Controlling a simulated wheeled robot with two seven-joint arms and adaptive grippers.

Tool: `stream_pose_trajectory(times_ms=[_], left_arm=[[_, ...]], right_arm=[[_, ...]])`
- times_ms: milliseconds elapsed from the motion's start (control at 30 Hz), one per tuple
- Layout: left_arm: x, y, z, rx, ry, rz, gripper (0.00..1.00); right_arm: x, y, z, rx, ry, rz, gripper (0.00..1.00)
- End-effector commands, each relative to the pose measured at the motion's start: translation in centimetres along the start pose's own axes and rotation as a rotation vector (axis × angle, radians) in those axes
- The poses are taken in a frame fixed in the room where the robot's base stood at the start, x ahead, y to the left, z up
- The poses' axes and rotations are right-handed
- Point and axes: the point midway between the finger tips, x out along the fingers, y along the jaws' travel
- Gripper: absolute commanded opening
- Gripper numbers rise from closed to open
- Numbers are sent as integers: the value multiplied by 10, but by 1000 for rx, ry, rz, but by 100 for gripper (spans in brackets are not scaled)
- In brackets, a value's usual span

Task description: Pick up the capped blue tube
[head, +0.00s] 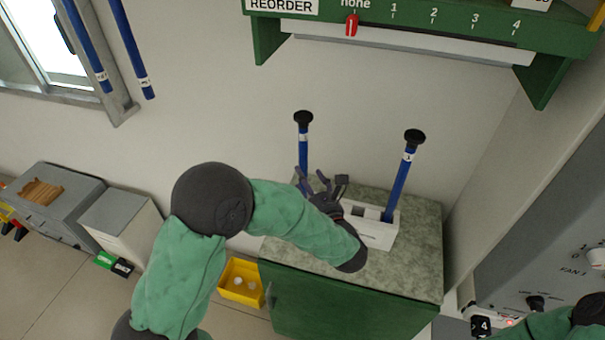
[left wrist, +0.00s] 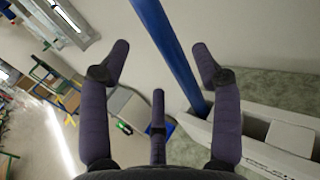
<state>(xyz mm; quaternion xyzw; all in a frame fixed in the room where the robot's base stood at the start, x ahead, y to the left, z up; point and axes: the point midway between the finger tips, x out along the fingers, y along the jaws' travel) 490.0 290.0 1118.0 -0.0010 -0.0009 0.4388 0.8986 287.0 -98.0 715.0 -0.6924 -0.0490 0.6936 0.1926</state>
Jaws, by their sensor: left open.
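Two blue tubes with black caps stand up from a white holder (head: 376,236) on a green cabinet. The left capped tube (head: 303,146) is near upright; the right capped tube (head: 399,186) leans to the right in the picture. My left gripper (head: 318,180) is open and empty, close by the left tube's lower part. In the left wrist view a blue tube (left wrist: 168,42) runs between the spread fingers (left wrist: 160,65), its cap out of view and its low end at the white holder (left wrist: 262,125). I cannot tell whether any finger touches it. My right gripper is not in view.
The green cabinet (head: 420,262) has a speckled top with free room at its right. A green shelf (head: 400,38) with a red slider (head: 351,25) hangs above. Two more blue tubes (head: 132,50) show at upper left. A yellow bin (head: 241,283) sits on the floor.

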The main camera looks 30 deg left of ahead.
Motion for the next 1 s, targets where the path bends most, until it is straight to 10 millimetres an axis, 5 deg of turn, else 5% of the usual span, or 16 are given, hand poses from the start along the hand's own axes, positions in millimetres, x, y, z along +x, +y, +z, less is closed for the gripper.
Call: stream_pose_trajectory(times_ms=[500,800,1000], left_arm=[[52,-4,1,0,1,1,64],[56,-4,1,1,2,-1,64],[56,-4,1,1,2,-1,8]], right_arm=[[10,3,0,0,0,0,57],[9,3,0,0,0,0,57],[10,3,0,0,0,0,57]])
